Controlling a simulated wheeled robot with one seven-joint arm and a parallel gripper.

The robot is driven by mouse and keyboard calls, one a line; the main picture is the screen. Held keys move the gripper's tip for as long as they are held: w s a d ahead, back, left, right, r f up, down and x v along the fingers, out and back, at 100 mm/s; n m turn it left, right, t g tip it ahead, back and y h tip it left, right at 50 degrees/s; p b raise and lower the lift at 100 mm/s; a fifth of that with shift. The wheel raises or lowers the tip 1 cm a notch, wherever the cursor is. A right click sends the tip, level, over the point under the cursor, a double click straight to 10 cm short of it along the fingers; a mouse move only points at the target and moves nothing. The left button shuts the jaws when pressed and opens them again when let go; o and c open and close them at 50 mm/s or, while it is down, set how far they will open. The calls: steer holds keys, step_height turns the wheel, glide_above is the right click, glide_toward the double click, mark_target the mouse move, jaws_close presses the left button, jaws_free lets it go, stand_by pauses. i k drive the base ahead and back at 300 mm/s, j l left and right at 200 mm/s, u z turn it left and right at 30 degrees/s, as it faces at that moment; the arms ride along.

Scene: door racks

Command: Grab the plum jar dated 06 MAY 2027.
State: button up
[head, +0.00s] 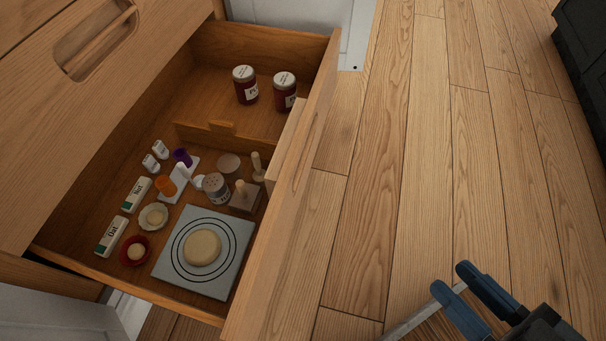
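Two dark red jars with pale lids stand upright in the far compartment of the open wooden drawer (215,101). The left jar (246,94) has a white label facing the camera. The right jar (285,101) stands close to the drawer front and shows part of a white label. The dates and fruit names are too small to read, so I cannot tell which is the plum jar of 06 MAY 2027. My gripper (452,281) is over the floor at the lower right, well away from the jars. Its two blue fingers are apart with no jar between them.
A low divider (213,135) separates the jars from the near compartment. That holds a grey ringed board (226,226) with a round pale piece, small cartons (111,236), a shaker (216,188) and small dishes. The drawer front (290,190) stands between gripper and jars. Wooden floor is clear.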

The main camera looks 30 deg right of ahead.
mark_target(285, 90)
steer(key=i+l, duration=0.1)
steer(key=i, duration=0.45)
steer(key=i+l, duration=0.15)
steer(key=i, duration=0.35)
